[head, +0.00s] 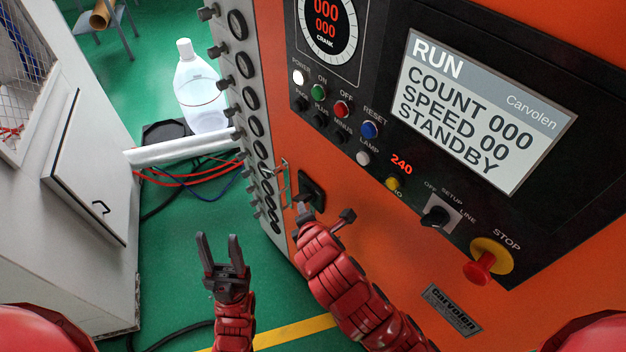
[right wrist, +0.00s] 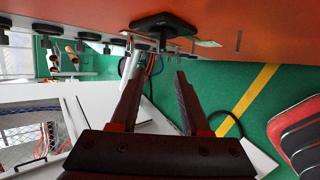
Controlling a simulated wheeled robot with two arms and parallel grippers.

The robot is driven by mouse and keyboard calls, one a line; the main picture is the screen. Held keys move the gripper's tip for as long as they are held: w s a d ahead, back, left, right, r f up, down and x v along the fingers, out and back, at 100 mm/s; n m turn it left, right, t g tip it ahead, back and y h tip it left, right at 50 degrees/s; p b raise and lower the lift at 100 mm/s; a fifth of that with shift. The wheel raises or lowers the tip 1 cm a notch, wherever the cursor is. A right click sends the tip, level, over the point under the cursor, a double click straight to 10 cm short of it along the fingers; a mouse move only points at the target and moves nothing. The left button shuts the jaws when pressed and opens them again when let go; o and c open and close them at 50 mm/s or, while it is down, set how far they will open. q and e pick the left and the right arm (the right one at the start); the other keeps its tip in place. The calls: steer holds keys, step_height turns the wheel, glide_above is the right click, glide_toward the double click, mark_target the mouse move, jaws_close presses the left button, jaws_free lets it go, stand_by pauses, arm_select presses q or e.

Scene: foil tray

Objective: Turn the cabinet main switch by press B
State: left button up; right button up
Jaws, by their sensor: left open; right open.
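The main switch, a black square plate with a handle (head: 314,188), is on the orange cabinet side (head: 450,270) below the control panel. It also shows in the right wrist view (right wrist: 165,24), ahead of the fingers near the top. My right gripper (head: 325,211) is open and empty, just below the switch in the head view; it also shows in the right wrist view (right wrist: 158,85). Whether a finger touches the switch I cannot tell. My left gripper (head: 219,240) is open and empty, pointing up above the green floor, away from the cabinet.
The black control panel (head: 385,150) carries a RUN/STANDBY display (head: 480,115), several buttons, a selector knob (head: 436,216) and a red stop button (head: 481,266). A grey cabinet (head: 90,190) stands at left.

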steer(key=b, duration=0.6)
glide_toward(301, 197)
steer(key=x, duration=1)
steer(key=shift+f, duration=0.4)
jaws_close()
